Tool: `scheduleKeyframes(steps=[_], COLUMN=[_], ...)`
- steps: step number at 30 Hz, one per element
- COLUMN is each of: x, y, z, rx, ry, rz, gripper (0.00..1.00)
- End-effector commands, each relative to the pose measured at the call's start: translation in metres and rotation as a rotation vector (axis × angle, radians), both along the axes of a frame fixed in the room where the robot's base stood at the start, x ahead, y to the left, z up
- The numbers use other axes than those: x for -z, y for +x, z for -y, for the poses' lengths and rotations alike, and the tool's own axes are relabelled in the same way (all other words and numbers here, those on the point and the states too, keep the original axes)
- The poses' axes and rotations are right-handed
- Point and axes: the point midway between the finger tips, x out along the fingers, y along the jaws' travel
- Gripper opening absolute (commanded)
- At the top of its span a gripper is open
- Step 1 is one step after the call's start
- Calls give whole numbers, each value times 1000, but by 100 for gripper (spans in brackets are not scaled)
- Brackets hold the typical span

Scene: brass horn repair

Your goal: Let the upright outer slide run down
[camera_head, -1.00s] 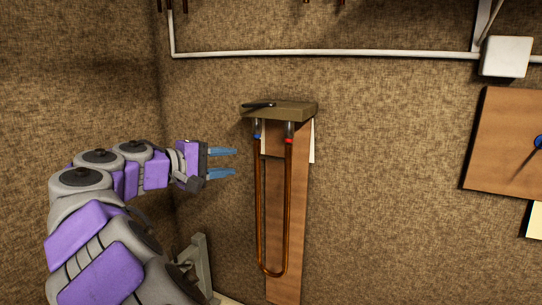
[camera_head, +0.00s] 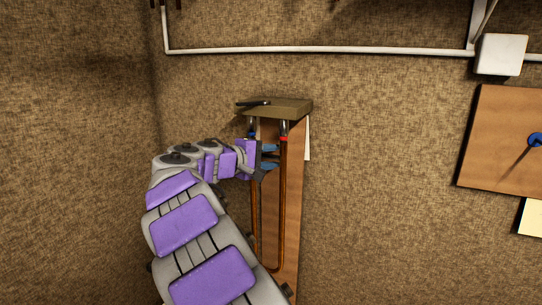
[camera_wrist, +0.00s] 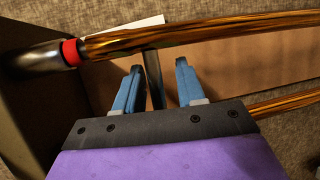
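The upright outer slide (camera_head: 283,200) is a long copper-coloured U of two tubes with its bend at the bottom. It hangs below a bracket block (camera_head: 285,108). A red band (camera_head: 284,138) and a blue band (camera_head: 251,134) mark the tops of its tubes, below silver tube ends. My gripper (camera_head: 268,157) is between the two tubes, just below the bands. In the wrist view, my gripper (camera_wrist: 158,88) is open. Its blue fingers stand on either side of a silver cross brace (camera_wrist: 153,78), with gaps showing. My arm hides part of the left tube.
A wooden back board (camera_head: 294,220) stands behind the slide, with a white sheet (camera_head: 307,140) at its edge. A small dark object (camera_head: 254,103) lies on the bracket block. A white pipe (camera_head: 320,50) crosses the wall above, and a brown panel (camera_head: 500,140) hangs at right.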

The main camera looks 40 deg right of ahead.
Motion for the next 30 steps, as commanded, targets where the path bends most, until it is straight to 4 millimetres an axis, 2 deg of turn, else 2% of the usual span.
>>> scheduleKeyframes(steps=[8, 21, 30], x=[0, 0, 1], y=[0, 0, 0], z=[2, 2, 2], rx=[0, 1, 1], ry=[0, 0, 1], rz=[1, 1, 1], gripper=[39, 0, 0])
